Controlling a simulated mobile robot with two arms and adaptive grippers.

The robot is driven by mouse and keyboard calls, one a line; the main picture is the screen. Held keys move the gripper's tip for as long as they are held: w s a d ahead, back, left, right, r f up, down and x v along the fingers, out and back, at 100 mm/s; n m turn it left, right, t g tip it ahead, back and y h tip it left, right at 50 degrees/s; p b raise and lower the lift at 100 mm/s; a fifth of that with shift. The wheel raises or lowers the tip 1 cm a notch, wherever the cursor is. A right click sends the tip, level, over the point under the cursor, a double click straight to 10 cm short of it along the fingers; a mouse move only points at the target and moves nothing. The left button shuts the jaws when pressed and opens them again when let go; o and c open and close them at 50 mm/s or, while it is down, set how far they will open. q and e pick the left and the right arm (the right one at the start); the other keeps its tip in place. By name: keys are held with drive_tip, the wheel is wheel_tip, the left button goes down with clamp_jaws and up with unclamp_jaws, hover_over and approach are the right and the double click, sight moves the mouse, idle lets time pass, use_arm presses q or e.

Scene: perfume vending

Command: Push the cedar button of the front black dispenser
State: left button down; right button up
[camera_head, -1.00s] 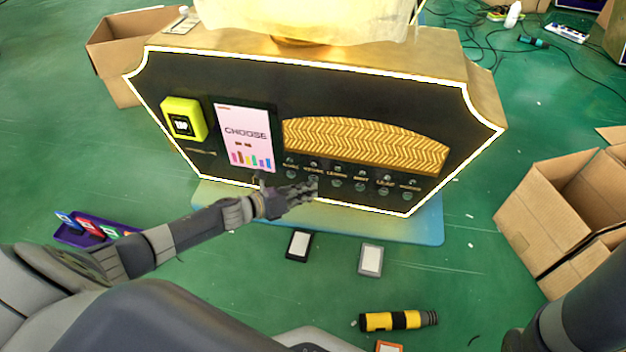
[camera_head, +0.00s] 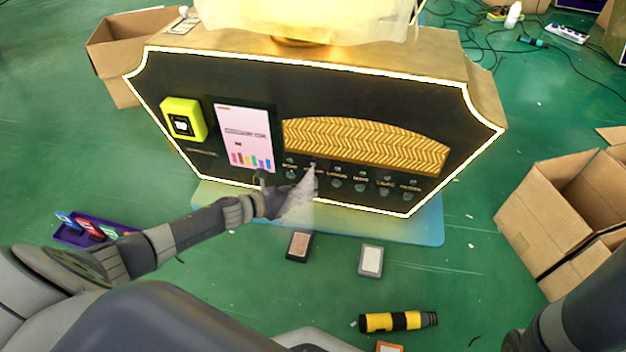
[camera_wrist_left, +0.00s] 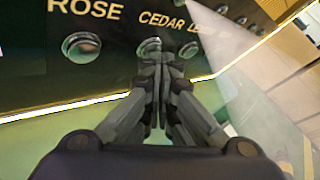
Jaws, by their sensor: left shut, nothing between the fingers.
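The black dispenser (camera_head: 250,85) has a glowing outline and a row of labelled buttons under a gold patterned panel. In the left wrist view the cedar button (camera_wrist_left: 150,46) sits below the word CEDAR, partly hidden by my fingertips. My left gripper (camera_wrist_left: 158,66) is shut and empty, its tips at the button and seemingly touching it. In the head view this gripper (camera_head: 308,188) is partly veiled by a pale mist (camera_head: 300,192) coming from the cedar column. The rose button (camera_wrist_left: 82,47) is just left of the cedar one. My right gripper is out of view.
A pink screen (camera_head: 243,138) and yellow box (camera_head: 184,120) are left of the buttons. Two small dark-framed and pale-framed cards (camera_head: 299,245) (camera_head: 371,260) and a yellow-black cylinder (camera_head: 398,321) lie on the green floor. Cardboard boxes stand left (camera_head: 115,50) and right (camera_head: 560,215).

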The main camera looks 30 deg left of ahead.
use_arm(q)
drive_tip(key=shift+s+d, duration=0.15)
drive_tip(key=shift+s, duration=0.5)
drive_tip(key=shift+p, duration=0.3)
drive_tip(key=s+p, duration=0.1)
drive_tip(key=s, duration=0.1)
drive_tip(key=s+d+p, duration=0.1)
drive_tip(key=s, duration=0.2)
idle(0.5)
